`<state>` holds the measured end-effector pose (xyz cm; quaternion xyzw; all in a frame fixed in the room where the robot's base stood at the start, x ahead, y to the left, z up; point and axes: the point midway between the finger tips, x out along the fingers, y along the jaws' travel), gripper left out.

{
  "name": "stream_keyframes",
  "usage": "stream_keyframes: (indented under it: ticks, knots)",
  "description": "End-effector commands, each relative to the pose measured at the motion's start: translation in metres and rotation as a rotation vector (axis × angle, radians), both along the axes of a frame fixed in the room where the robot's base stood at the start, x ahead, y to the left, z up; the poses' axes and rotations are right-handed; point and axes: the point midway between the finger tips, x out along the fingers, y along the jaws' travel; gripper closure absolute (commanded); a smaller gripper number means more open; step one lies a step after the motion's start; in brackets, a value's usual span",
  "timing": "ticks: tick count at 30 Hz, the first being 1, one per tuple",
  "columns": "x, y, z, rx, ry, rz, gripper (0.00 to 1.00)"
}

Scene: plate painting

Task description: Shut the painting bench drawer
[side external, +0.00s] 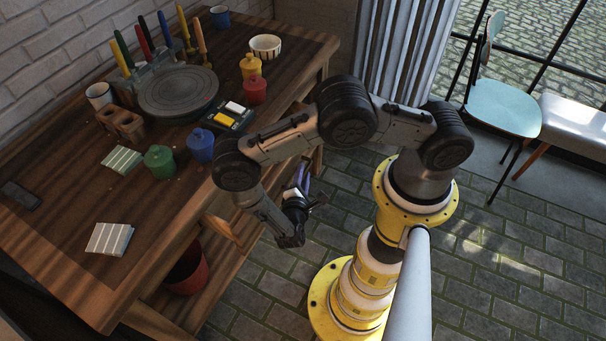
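The wooden painting bench (62,262) fills the left of the side external view. A wooden drawer (222,229) juts out from under its front edge, partly hidden by my arm, and looks at least partly open. My gripper (291,240) hangs low in front of the bench, just right of the drawer, over the stone floor. I see nothing held in it. Its fingers are small and dark, so I cannot tell whether they are apart or whether they touch the drawer.
On the bench top stand a grey turntable (178,92), a green jar (160,162), a blue jar (201,146), a red jar (255,90) and a yellow jar (250,67). A red bucket (188,272) sits beneath.

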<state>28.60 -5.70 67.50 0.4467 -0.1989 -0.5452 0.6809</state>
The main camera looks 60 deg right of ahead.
Motion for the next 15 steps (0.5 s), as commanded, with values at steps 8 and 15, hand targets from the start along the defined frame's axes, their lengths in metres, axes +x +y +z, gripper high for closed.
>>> stream_keyframes:
  ticks: [8, 15]
  knots:
    - [0.0000, 0.0003, 0.0000, 0.000, 0.000, 0.000, 1.00]
    - [-0.0001, 0.0005, 0.0001, 0.000, 0.000, 0.000, 1.00]
